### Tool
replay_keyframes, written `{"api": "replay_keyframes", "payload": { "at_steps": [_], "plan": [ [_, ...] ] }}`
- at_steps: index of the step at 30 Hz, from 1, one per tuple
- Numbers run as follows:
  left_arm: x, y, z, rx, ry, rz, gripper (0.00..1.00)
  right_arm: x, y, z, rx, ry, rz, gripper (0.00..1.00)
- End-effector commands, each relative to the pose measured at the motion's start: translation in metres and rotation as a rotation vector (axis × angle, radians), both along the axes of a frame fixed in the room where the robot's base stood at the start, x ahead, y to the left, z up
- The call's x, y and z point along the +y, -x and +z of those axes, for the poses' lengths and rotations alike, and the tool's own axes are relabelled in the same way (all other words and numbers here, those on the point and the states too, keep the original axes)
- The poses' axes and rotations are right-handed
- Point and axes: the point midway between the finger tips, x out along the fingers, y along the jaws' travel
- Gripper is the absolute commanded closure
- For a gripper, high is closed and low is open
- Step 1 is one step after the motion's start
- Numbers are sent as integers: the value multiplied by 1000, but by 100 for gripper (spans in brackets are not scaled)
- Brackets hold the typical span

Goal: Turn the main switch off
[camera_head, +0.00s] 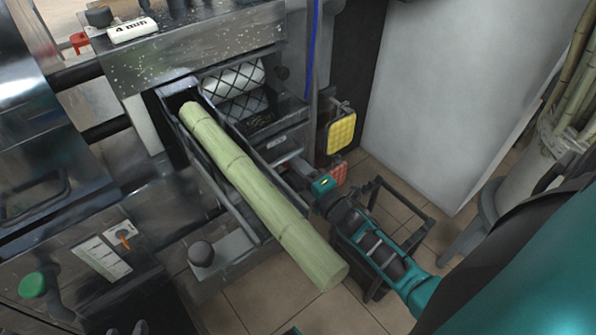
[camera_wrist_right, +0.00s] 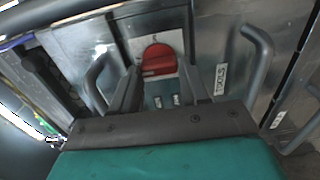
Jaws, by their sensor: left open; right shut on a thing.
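The main switch is a red rotary knob (camera_wrist_right: 159,60) on a pale plate on a metal panel in the right wrist view. My right gripper (camera_wrist_right: 158,76) has its two dark fingers on either side of the knob and is shut on it. The knob's exact angle is hard to read. In the head view the right gripper (camera_head: 304,170) reaches in beside the press, and the knob is hidden there. My left gripper (camera_head: 140,327) is at the bottom left edge of the head view, mostly cut off and dark; it is open.
A green cane (camera_head: 255,190) lies in the press's feed chute and sticks out toward me. Grey curved handles (camera_wrist_right: 258,60) flank the switch. A yellow pad (camera_head: 341,133) and a red pad (camera_head: 340,174) are by the right gripper. A green button (camera_head: 33,286) is at left.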

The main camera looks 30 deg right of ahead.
Motion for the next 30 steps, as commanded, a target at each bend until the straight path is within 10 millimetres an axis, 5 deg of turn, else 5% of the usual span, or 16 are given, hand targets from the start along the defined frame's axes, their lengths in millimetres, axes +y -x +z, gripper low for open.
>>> {"api": "replay_keyframes", "payload": {
  "at_steps": [16, 17, 24, 30],
  "plan": [
    [-2, -1, 0, -1, 9, 6, 57, 0, 0, -1, 0, 29, 0, 86],
    [-2, -1, 0, -1, 9, 6, 57, 0, 0, -1, 0, 29, 0, 54],
    [-2, -1, 0, 0, 7, 4, 57, 0, 0, -1, -1, 27, 0, 31],
    [0, 0, 0, -1, 2, 1, 57, 0, 0, 0, -1, 26, 0, 30]
  ]
}}
